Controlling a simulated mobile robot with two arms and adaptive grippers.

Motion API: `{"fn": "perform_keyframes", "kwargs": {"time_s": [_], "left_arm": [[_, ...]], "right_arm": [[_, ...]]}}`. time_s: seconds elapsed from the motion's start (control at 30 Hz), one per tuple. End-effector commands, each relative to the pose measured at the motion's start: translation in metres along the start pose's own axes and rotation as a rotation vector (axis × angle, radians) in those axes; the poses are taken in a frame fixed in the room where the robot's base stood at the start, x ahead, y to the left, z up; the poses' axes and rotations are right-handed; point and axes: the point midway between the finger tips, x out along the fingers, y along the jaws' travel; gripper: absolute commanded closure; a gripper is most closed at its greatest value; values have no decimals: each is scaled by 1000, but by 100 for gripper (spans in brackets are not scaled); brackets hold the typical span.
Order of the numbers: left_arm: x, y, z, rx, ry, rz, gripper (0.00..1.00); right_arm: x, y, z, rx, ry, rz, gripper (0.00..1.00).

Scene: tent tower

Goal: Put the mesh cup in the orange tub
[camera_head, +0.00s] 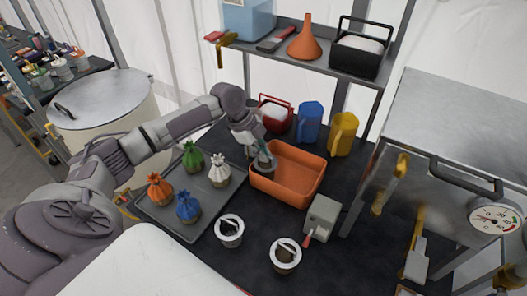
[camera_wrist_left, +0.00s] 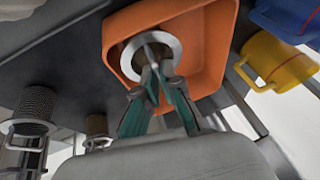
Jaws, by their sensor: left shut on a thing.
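The orange tub (camera_head: 312,190) stands on the dark table right of the tray. My left gripper (camera_head: 262,150) reaches over the tub's left end and is shut on a mesh cup (camera_head: 264,164), mostly covered by the fingers in the head view. In the left wrist view the held cup's pale ring (camera_wrist_left: 172,45) shows between the green fingertips (camera_wrist_left: 155,82), with the orange tub (camera_wrist_left: 215,60) behind it. I cannot tell whether the cup touches the tub floor. Two more cups with white rims, one (camera_head: 229,232) and another (camera_head: 285,256), stand on the table. My right gripper is not in view.
A grey tray (camera_head: 207,207) with several coloured tied bundles lies left of the tub. A blue pitcher (camera_head: 309,122), a yellow pitcher (camera_head: 343,135) and a red basket (camera_head: 275,115) stand behind it.

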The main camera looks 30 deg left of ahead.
Motion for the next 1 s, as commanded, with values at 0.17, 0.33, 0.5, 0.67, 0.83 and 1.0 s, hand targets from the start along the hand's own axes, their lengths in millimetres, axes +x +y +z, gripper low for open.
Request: {"fn": "perform_keyframes", "kwargs": {"time_s": [0.17, 0.33, 0.5, 0.67, 0.83, 1.0], "left_arm": [[2, 0, 1, 0, 1, 0, 100], [2, 0, 1, 0, 0, 0, 70], [2, 0, 1, 0, 0, 0, 69], [-1, 0, 0, 0, 0, -1, 69], [-19, -1, 1, 0, -1, -4, 69], [-55, -1, 2, 1, -2, -5, 69]], "right_arm": [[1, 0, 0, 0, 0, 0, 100], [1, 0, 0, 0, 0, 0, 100], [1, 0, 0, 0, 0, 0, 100], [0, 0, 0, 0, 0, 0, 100], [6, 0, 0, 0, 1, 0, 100], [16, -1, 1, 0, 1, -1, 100]]}}
